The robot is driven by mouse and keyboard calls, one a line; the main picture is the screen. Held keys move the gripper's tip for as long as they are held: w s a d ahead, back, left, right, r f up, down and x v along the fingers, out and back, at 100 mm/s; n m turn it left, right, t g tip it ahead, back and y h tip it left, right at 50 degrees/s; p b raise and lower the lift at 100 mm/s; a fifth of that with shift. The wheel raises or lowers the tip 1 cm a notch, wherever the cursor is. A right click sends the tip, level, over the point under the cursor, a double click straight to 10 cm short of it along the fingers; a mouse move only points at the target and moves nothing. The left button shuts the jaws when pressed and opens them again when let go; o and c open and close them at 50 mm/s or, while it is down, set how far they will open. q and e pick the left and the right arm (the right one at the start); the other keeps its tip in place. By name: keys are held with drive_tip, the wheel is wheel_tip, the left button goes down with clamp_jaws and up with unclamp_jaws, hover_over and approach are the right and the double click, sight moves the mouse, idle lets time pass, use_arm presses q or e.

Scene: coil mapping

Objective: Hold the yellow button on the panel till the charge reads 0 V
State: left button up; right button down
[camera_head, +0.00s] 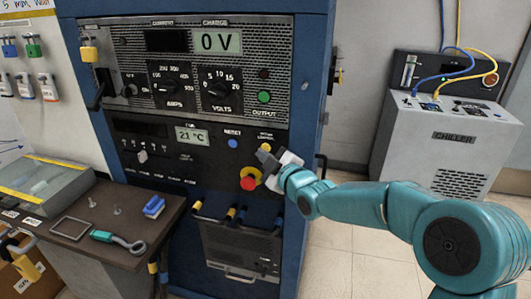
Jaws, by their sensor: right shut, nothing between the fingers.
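The blue cabinet carries a black control panel (190,178). Its charge display (216,42) reads 0 V. My right gripper (264,154) is shut and empty, with its tips at the right side of the lower panel. A small yellow button (265,147) shows right at the fingertips, partly covered by them. I cannot tell whether the tips press it or only sit close to it. My left gripper is not in view.
A red stop knob (248,183) on a yellow base sits just below my right gripper. A blue button (233,143) is to its left. The shelf (90,235) at lower left holds tools. A chiller (450,135) stands at the right, with clear floor before it.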

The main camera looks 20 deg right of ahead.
drive_tip(key=shift+s, duration=0.1)
drive_tip(key=s+a+b, duration=0.1)
drive_tip(key=s+b, duration=0.1)
drive_tip(key=s+a+b, duration=0.2)
idle(0.6)
drive_tip(key=shift+d, duration=0.1)
